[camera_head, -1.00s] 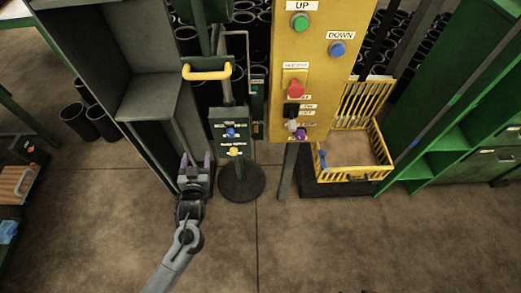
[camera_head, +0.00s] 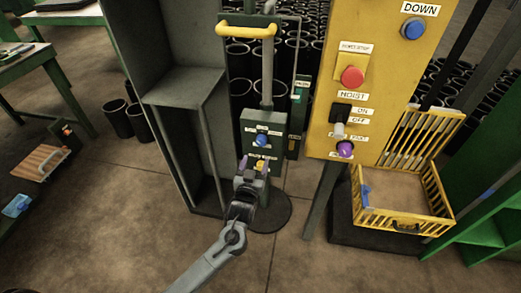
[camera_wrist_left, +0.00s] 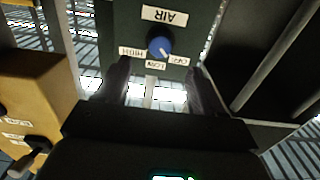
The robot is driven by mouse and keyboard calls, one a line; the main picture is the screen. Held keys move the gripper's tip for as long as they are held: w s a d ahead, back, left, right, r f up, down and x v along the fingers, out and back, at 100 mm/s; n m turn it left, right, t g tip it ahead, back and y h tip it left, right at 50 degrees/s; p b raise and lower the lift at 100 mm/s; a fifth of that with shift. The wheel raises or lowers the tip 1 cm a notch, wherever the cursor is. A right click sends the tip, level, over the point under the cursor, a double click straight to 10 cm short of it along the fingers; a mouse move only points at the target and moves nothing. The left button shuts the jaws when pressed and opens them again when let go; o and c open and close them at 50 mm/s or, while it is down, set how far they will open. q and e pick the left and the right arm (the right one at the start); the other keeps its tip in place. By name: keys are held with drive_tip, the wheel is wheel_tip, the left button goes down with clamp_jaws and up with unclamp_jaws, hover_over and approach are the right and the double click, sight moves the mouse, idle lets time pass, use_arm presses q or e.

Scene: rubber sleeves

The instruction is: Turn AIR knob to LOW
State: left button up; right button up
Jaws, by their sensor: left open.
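The blue AIR knob (camera_wrist_left: 160,47) sits on a dark green panel (camera_wrist_left: 98,22) in the left wrist view, which shows it upside down. HIGH, LOW and OFF labels surround the knob. A pale mark on the knob appears to point towards the OFF label (camera_wrist_left: 179,60); the LOW label (camera_wrist_left: 155,65) is beside it. In the head view a blue knob (camera_head: 262,140) shows on the narrow dark control box (camera_head: 250,122). My left gripper (camera_head: 253,166) is open and empty just below and in front of that knob. Its fingers (camera_wrist_left: 160,66) are spread and apart from the knob. My right gripper is not seen.
A yellow panel (camera_head: 367,103) with a red button (camera_head: 352,77) and a purple button (camera_head: 345,149) stands to the right. A yellow handle (camera_head: 245,31) is above the box. A grey cabinet (camera_head: 190,85) stands left, a yellow basket (camera_head: 405,227) right. Floor in front is open.

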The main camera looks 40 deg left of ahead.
sight(261, 144)
use_arm(q)
drive_tip(key=b+x, duration=0.3)
drive_tip(key=x, duration=0.5)
drive_tip(key=shift+w+a+b, duration=0.35)
drive_tip(key=shift+w+b, duration=0.05)
drive_tip(key=shift+w, duration=0.15)
